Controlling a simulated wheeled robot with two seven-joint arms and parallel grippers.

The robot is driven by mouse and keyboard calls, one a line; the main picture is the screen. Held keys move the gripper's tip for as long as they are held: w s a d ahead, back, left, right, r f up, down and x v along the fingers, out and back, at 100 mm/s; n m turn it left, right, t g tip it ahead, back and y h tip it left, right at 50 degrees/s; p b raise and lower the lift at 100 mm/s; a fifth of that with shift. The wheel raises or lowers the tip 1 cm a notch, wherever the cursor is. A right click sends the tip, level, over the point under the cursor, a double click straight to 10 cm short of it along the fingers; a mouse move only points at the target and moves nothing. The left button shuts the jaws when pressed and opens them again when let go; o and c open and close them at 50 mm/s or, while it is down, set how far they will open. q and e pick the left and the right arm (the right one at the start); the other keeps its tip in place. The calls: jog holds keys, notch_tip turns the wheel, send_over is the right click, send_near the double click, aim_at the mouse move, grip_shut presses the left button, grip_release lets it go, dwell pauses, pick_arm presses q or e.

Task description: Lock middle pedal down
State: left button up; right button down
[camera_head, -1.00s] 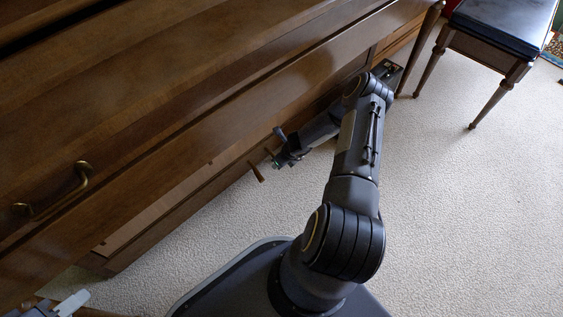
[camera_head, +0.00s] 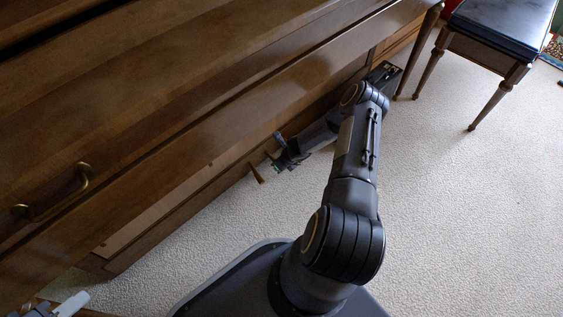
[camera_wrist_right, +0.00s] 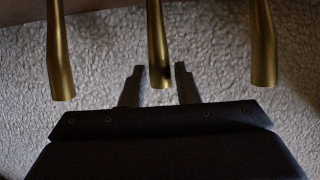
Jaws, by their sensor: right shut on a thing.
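Three brass pedals hang over the carpet in the right wrist view: the left pedal (camera_wrist_right: 60,60), the middle pedal (camera_wrist_right: 157,45) and the right pedal (camera_wrist_right: 263,45). My right gripper (camera_wrist_right: 160,78) has one finger on each side of the middle pedal's end and is shut on it. In the head view my right gripper (camera_head: 278,160) is small and dark at the piano's base, beside a brass pedal (camera_head: 257,174); the other pedals are mostly hidden there. My left gripper (camera_head: 70,306) is cut off at the lower left corner, away from the pedals; its opening is unclear.
The piano's wooden front (camera_head: 190,110) fills the upper left, with a brass handle (camera_head: 82,178) on it. A dark-topped bench (camera_head: 505,22) stands at the upper right. Pale carpet (camera_head: 470,210) on the right is clear.

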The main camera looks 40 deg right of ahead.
jog(key=shift+s+f, duration=0.2)
jog(key=shift+f, duration=0.3)
jog(key=c, duration=1.1)
grip_release()
jog(key=p+v, duration=0.4)
jog(key=v, duration=0.3)
jog(key=shift+s+r, duration=0.1)
jog(key=shift+r, duration=0.3)
